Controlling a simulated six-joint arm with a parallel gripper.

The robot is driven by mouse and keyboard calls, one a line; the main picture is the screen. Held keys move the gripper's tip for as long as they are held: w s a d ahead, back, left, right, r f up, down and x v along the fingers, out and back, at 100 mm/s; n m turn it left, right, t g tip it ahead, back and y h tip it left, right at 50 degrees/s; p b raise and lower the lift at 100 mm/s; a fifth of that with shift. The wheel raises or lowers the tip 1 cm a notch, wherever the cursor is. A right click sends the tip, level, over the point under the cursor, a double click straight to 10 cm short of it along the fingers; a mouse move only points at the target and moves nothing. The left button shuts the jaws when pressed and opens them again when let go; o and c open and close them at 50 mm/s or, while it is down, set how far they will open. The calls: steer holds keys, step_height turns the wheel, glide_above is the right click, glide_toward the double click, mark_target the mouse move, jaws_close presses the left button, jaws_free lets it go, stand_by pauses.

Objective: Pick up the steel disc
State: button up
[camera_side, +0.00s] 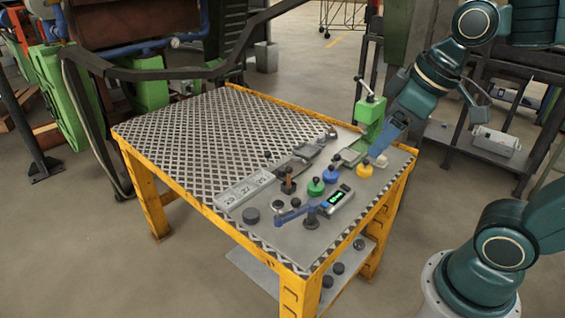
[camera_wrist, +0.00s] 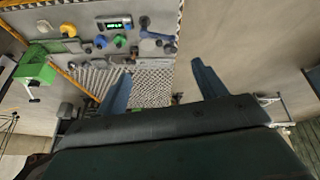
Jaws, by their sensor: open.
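A dark grey round disc (camera_side: 251,216) lies flat on the bare plate near the table's front left, below the numbered tray; I take it as the steel disc, but its metal is not clear. A smaller dark round piece (camera_side: 278,205) is to its right. In the side view my gripper (camera_side: 380,148) is at the table's far right, by the green press, well away from the disc. The wrist view shows my gripper (camera_wrist: 162,68) with its two blue fingers wide apart and nothing between them. I cannot pick out the disc surely in the wrist view.
The green press (camera_side: 371,112) stands on the table's right edge. Green (camera_side: 316,187), blue (camera_side: 331,174) and yellow (camera_side: 365,168) knobs, a gauge with a lit display (camera_side: 338,198) and a numbered tray (camera_side: 246,187) crowd the plate. The patterned tabletop (camera_side: 215,140) is mostly clear.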

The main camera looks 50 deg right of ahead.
steer(key=w+n+g, duration=0.1)
steer(key=w+n, duration=0.3)
steer(key=w, duration=0.5)
steer(key=n+g+y, duration=0.1)
steer(key=n+g, duration=0.3)
steer(key=n, duration=0.8)
glide_above(251, 213)
steer(key=d, duration=0.1)
steer(key=shift+w+f, duration=0.1)
steer(key=shift+f, duration=14.85)
steer(key=shift+f, duration=0.1)
steer(key=shift+a+f, duration=0.2)
steer(key=shift+f, duration=1.05)
steer(key=shift+a+f, duration=0.15)
steer(key=shift+f, duration=1.1)
